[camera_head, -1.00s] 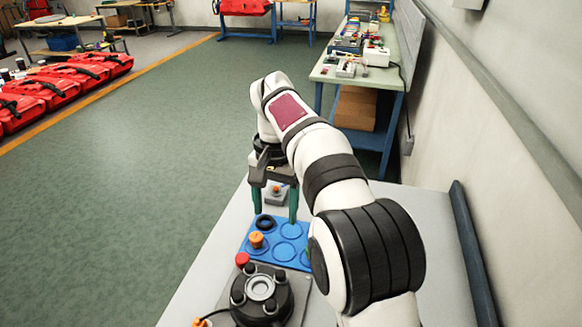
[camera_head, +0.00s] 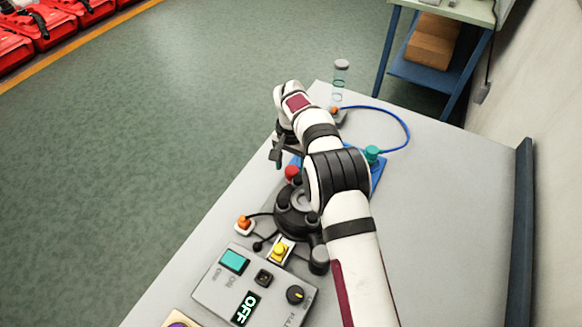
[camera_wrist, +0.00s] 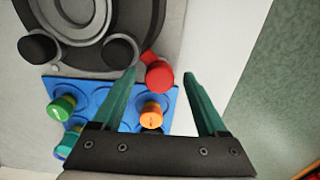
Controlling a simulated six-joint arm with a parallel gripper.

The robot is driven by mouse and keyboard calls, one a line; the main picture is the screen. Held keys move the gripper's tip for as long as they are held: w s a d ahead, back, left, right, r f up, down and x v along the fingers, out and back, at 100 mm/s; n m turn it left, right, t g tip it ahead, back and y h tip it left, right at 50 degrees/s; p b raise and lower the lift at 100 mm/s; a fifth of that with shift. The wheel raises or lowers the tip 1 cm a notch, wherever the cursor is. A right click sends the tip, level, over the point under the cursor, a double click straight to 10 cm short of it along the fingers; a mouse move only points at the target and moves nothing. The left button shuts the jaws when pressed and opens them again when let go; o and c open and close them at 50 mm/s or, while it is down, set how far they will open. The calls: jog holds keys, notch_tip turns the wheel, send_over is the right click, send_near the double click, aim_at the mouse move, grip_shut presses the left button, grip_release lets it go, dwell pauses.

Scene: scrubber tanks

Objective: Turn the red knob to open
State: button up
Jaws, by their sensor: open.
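The red knob (camera_wrist: 158,74) is a rounded red cap on a short red neck at the side of the dark round housing (camera_wrist: 75,30). In the wrist view it lies ahead of my gripper (camera_wrist: 163,78), between the lines of the two green fingers. My gripper is open and nothing is held between the fingers. In the head view the red knob (camera_head: 292,173) shows beside the black round base, with my gripper (camera_head: 275,160) just to its upper left. Whether a finger touches the knob cannot be told.
A blue tray (camera_wrist: 92,88) with orange and green capped pieces lies beside the housing. A grey control box (camera_head: 250,285) showing OFF stands at the front. A clear cylinder (camera_head: 340,82) with a blue hose stands at the back. The table's right side is clear.

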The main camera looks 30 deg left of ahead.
jog(key=shift+f, duration=0.35)
grip_shut()
